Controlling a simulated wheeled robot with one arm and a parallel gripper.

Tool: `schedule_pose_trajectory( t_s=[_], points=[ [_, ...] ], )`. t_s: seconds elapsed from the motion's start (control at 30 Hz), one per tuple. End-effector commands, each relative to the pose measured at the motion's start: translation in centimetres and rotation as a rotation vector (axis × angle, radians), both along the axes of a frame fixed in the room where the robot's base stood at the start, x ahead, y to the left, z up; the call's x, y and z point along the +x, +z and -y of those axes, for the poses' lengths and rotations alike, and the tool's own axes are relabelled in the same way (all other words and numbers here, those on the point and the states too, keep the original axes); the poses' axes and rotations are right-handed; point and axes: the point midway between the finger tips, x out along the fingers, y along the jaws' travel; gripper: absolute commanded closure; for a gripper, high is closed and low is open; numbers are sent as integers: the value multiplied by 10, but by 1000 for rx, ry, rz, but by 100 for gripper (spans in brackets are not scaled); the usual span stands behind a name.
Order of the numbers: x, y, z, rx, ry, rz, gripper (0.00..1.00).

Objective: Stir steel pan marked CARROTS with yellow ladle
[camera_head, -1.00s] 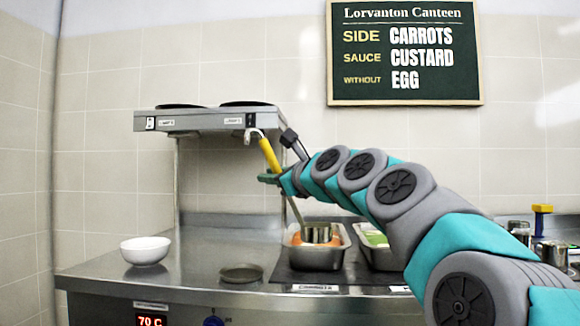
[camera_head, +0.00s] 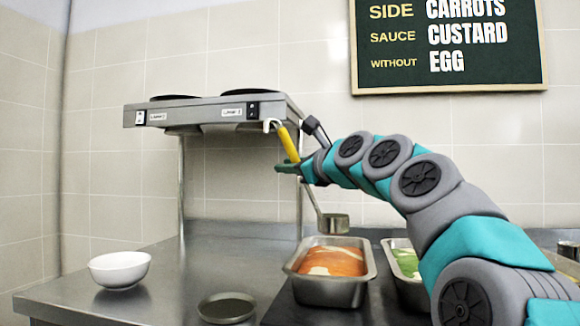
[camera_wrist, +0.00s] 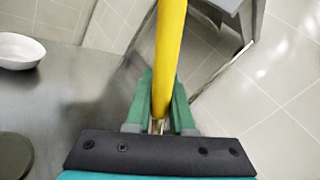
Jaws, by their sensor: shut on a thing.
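My gripper (camera_head: 288,168) is shut on the yellow handle of the ladle (camera_head: 288,142); the handle also shows between the green fingers in the wrist view (camera_wrist: 170,50). The ladle hangs tilted, with its steel bowl (camera_head: 334,223) low and to the right, above the back part of a steel pan (camera_head: 330,290) holding orange food with pale streaks. The bowl appears clear of the food. A label in front of this pan is out of view now; in the earlier frame it is too small to read surely.
A second steel pan (camera_head: 412,290) with green food stands right, partly behind my arm. A white bowl (camera_head: 119,268) and a dark round dish (camera_head: 227,308) stand left. A menu board (camera_head: 450,75) hangs on the wall.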

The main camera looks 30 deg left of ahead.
Motion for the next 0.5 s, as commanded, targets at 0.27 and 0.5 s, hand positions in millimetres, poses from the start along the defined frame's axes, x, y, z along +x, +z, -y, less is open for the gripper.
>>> schedule_pose_trajectory(
  t_s=[0.27, 0.5],
  points=[
    [-1, 3, 1, 3, 1, 0, 100],
    [-1, -13, 1, 4, 1, 1, 100]
  ],
)
